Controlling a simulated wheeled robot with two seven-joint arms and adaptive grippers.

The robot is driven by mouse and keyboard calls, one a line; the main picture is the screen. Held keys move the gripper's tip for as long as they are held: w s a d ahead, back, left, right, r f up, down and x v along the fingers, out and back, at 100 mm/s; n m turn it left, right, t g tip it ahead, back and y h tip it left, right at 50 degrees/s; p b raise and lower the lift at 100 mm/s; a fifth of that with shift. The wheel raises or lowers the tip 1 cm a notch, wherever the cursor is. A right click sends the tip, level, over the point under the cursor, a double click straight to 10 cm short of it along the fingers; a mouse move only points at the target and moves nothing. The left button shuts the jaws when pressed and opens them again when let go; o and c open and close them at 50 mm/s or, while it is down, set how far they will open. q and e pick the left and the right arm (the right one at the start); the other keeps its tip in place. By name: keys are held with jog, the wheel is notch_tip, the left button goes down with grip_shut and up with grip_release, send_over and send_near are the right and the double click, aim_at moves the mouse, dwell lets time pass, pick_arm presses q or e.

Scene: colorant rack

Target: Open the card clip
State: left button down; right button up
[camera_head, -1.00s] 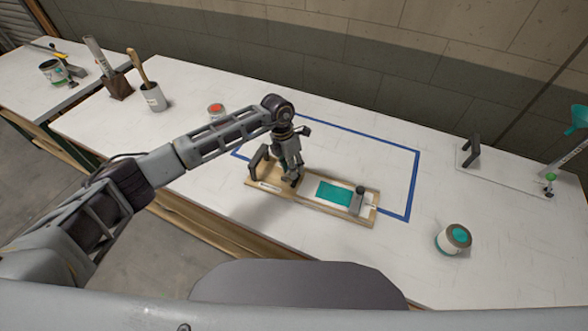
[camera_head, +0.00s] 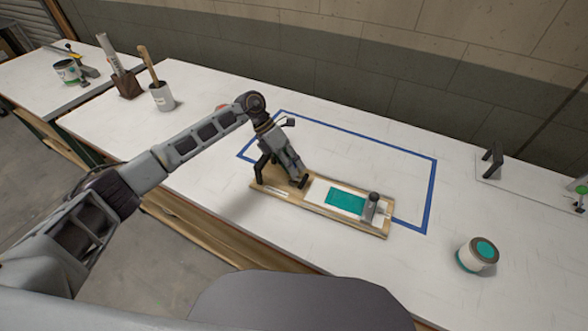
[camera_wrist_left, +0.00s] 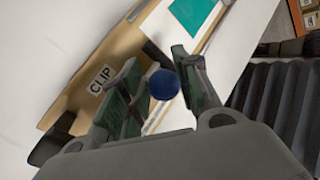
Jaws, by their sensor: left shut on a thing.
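A wooden board (camera_head: 318,209) lies on the white table. It carries a white card with a teal patch (camera_head: 344,202); the patch also shows in the wrist view (camera_wrist_left: 192,12). The board's left end has a "CLIP" label (camera_wrist_left: 102,79). A dark clip bar (camera_head: 304,182) crosses the board by the card's left edge. My left gripper (camera_head: 297,178) leans over this end, fingertips low and to the right. In the wrist view its fingers (camera_wrist_left: 160,92) are closed around a round blue knob (camera_wrist_left: 164,84). The fingers partly hide the clip. My right gripper is not in view.
A dark upright handle (camera_head: 262,166) stands at the board's left end, close beside the gripper. A grey block with a dark knob (camera_head: 371,207) sits on its right end. Blue tape (camera_head: 433,190) outlines an area behind.

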pick_arm(q)
jog(key=c, duration=1.1)
grip_release()
jog(key=shift+c, duration=0.2)
jog(key=v, duration=1.2)
jog(key=shift+w, duration=0.2)
jog(key=shift+a+f, duration=0.1)
jog(key=shift+a, duration=0.05)
